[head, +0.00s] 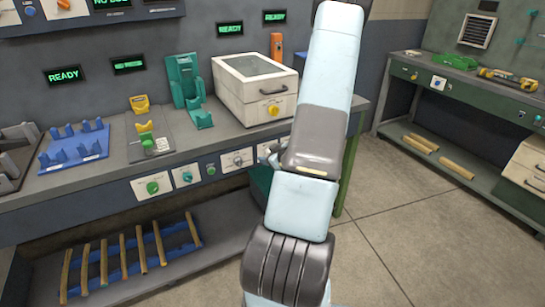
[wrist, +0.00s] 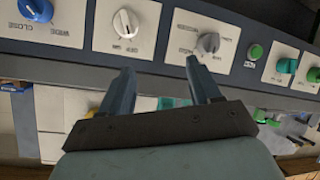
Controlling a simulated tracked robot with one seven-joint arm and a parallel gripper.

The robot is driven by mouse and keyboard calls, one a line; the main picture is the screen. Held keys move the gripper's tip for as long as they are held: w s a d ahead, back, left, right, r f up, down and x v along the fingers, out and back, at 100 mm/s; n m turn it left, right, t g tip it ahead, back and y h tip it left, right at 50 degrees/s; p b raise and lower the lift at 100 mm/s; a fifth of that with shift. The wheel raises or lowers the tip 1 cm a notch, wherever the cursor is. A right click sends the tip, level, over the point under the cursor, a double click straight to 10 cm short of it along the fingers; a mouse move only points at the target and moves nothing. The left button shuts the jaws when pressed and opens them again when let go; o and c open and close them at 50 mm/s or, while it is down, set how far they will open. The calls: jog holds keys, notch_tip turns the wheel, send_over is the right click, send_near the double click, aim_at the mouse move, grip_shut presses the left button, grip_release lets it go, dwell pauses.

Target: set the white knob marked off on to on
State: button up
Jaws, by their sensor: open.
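The white knob (wrist: 126,23) sits on a pale square plate in the wrist view, with a small label reading off and on below it. I cannot tell for sure which mark it points to. My gripper (wrist: 160,65) is open and empty. Its left fingertip lies just below the white knob's plate in the picture, and its right fingertip is just below a grey knob (wrist: 208,43). The fingers appear apart from the white knob. In the head view my arm covers the white knob and most of the gripper.
A blue knob (wrist: 36,9) is left of the white one in the wrist view; a green button (wrist: 255,52) and a teal knob (wrist: 287,66) are to the right. Above the panel, the bench carries a white box (head: 256,88) and a blue rack (head: 73,146). Open floor lies right.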

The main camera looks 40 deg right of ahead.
jog(key=s+d+f+m+t+h, duration=0.25)
jog(key=s+f+m+t, duration=0.2)
jog(key=s+f, duration=0.3)
jog(key=r+x, duration=0.1)
jog(key=x, duration=1.2)
jog(key=shift+d+n, duration=0.15)
jog(key=shift+n, duration=0.2)
jog(key=c, duration=1)
